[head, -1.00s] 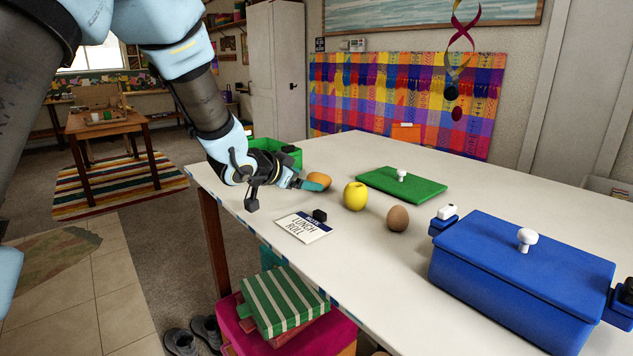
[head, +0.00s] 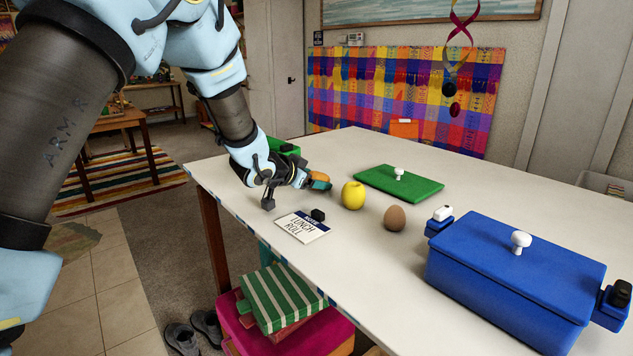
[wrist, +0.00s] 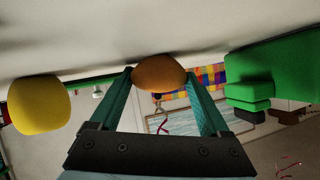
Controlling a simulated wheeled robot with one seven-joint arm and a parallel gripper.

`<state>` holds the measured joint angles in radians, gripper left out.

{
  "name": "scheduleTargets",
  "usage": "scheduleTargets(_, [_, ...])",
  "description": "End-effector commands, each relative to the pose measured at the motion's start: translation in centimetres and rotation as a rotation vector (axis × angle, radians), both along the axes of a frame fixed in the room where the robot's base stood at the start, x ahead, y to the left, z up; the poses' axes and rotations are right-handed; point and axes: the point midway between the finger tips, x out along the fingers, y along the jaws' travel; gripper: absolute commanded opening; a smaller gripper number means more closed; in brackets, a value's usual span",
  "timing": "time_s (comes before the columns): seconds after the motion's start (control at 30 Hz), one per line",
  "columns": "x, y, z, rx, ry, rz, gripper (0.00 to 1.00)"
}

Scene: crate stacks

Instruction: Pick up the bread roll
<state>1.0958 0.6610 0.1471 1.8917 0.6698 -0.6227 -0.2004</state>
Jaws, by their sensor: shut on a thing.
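The bread roll (head: 317,176) is orange-brown and rounded. It is at the tabletop beyond the lunch roll card, partly hidden by my gripper in the head view. My gripper (head: 314,182) is shut on it. In the wrist view the roll (wrist: 159,72) sits between the two teal fingertips, one on each side. I cannot tell whether the roll is clear of the table.
A yellow apple (head: 353,195) and a brown egg (head: 394,218) stand to the right. A card reading "LUNCH ROLL" (head: 302,228) lies near the front edge. A green lid (head: 400,185), a green box (head: 287,150) and a blue lidded box (head: 510,270) are also on the table.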

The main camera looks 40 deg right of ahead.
Motion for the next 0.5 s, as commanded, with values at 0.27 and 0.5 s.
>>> scheduleTargets(0.27, [-0.01, 0.01, 0.02, 0.0, 0.0, 0.0, 0.25])
scheduleTargets(0.5, [0.02, -0.02, 0.56, -0.002, -0.001, 0.0, 0.25])
